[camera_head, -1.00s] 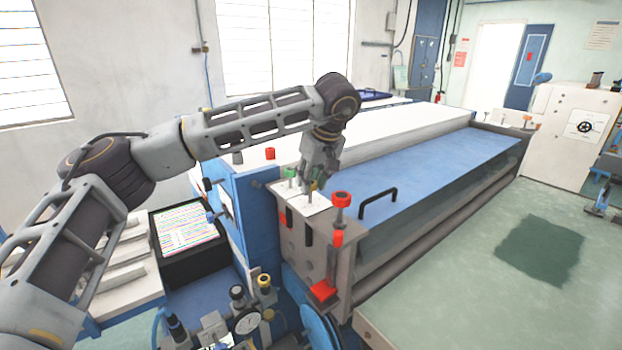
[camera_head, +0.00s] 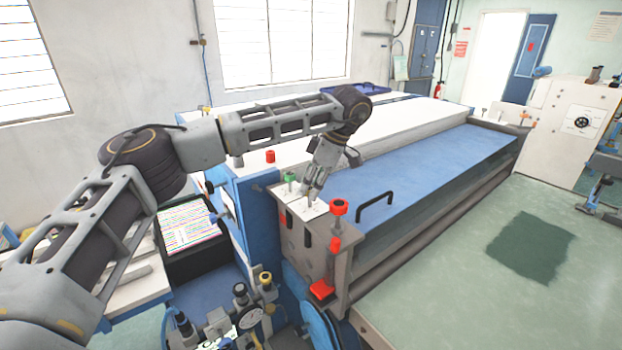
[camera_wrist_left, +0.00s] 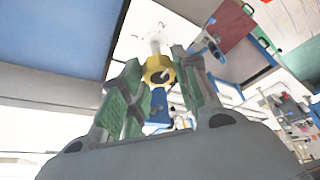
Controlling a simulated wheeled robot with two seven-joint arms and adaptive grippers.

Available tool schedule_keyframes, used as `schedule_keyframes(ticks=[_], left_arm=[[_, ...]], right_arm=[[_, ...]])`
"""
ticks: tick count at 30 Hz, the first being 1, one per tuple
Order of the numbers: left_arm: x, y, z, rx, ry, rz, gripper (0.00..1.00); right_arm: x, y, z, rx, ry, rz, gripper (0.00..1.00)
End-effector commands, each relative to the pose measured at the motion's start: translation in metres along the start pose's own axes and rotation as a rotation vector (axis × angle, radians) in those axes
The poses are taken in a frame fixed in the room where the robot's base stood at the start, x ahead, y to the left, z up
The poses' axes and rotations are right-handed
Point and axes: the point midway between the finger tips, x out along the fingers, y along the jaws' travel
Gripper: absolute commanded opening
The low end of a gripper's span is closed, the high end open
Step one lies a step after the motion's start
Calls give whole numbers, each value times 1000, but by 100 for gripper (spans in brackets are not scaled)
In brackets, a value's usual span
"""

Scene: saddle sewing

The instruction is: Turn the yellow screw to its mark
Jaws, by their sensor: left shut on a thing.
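The yellow screw (camera_wrist_left: 158,70) shows in the left wrist view as a yellow round head between the two green-padded fingers of my left gripper (camera_head: 312,191). The gripper is shut on it. In the head view the gripper points down at the white plate (camera_head: 312,212) on the near end of the machine, and its fingers mostly hide the screw. The mark and how far the screw is turned cannot be made out. My right gripper is not in view.
A green-topped screw (camera_head: 290,177) stands just left of the gripper, and a large red knob (camera_head: 338,206) just right. A black handle (camera_head: 376,204) rises from the blue cover (camera_head: 440,165). Another red knob (camera_head: 270,156) stands behind. Open floor lies at right.

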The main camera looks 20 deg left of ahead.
Motion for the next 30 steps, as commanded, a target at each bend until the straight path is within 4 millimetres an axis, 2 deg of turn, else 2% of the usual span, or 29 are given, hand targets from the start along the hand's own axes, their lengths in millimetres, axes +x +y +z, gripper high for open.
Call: schedule_keyframes(ticks=[10,25,26,30], left_arm=[[-2,2,-1,-147,-2,-57,7],[-2,2,0,-168,-3,-65,7],[-2,2,0,-168,-3,-65,33],[-1,1,0,-167,-2,-66,51]], right_arm=[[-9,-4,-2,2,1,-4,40],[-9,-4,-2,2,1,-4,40],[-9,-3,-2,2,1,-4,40],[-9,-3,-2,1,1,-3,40]])
